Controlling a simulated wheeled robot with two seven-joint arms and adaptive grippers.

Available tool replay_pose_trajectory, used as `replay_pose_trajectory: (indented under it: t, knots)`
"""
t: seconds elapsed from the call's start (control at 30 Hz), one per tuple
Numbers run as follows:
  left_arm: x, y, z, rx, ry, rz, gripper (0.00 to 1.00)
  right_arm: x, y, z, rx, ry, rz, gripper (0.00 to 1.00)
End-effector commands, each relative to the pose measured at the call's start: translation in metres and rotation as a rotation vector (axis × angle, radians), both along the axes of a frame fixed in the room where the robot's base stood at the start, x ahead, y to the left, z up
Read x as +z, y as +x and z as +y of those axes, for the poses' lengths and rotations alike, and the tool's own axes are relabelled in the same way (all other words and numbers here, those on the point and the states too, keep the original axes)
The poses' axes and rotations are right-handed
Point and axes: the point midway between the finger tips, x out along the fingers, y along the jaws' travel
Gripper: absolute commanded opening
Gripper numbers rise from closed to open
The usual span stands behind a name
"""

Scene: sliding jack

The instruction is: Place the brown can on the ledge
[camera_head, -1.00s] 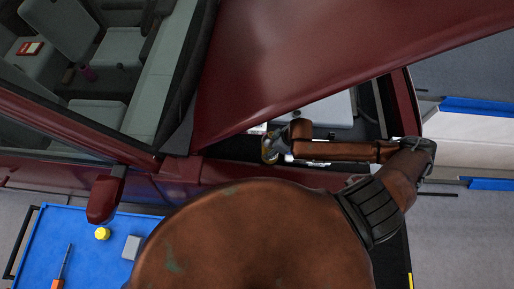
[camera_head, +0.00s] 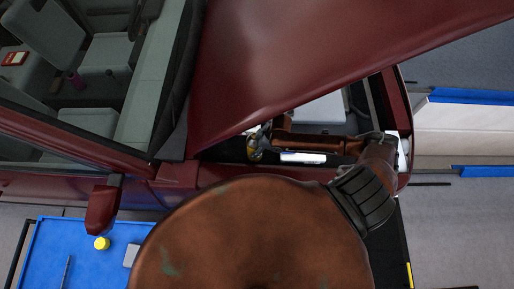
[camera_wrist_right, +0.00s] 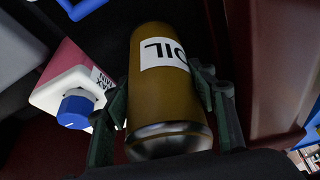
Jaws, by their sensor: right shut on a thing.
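The brown can (camera_wrist_right: 165,95) has a white OIL label and a rounded metal end. My right gripper (camera_wrist_right: 165,108) is shut around its sides in the right wrist view. In the head view, the can (camera_head: 253,149) is a small brown-yellow shape at the tip of my right gripper (camera_head: 262,140). It is under the raised hood, over the front bay's near side. A dark strip (camera_head: 228,155) runs along that side beside the can. I cannot tell whether this is the ledge, or whether the can touches it. My left gripper is not in view.
The raised red hood (camera_head: 310,60) hangs over the bay, close above my right arm. In the right wrist view, a white and pink container with a blue cap (camera_wrist_right: 77,108) stands just left of the can. A blue table (camera_head: 75,255) with a yellow object (camera_head: 102,243) is at lower left.

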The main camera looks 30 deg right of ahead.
Motion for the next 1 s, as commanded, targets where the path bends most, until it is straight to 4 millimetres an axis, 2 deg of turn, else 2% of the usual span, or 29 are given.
replay_pose_trajectory:
  t: [0.13, 0.53, 0.57, 0.8, 1.0]
  knots:
    - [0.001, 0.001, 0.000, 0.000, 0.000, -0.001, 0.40, -0.011, 0.001, -0.002, -0.001, 0.000, -0.006, 0.09]
    - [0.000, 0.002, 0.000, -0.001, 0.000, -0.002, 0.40, -0.015, 0.000, -0.003, -0.002, 0.001, -0.005, 0.09]
    - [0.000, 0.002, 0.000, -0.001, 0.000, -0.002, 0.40, -0.016, -0.001, -0.003, -0.003, 0.000, -0.003, 0.54]
    - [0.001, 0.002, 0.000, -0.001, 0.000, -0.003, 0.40, -0.016, 0.000, -0.002, -0.003, -0.001, -0.001, 0.69]
    - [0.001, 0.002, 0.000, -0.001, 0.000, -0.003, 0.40, -0.016, 0.000, -0.002, -0.003, -0.001, -0.001, 0.69]
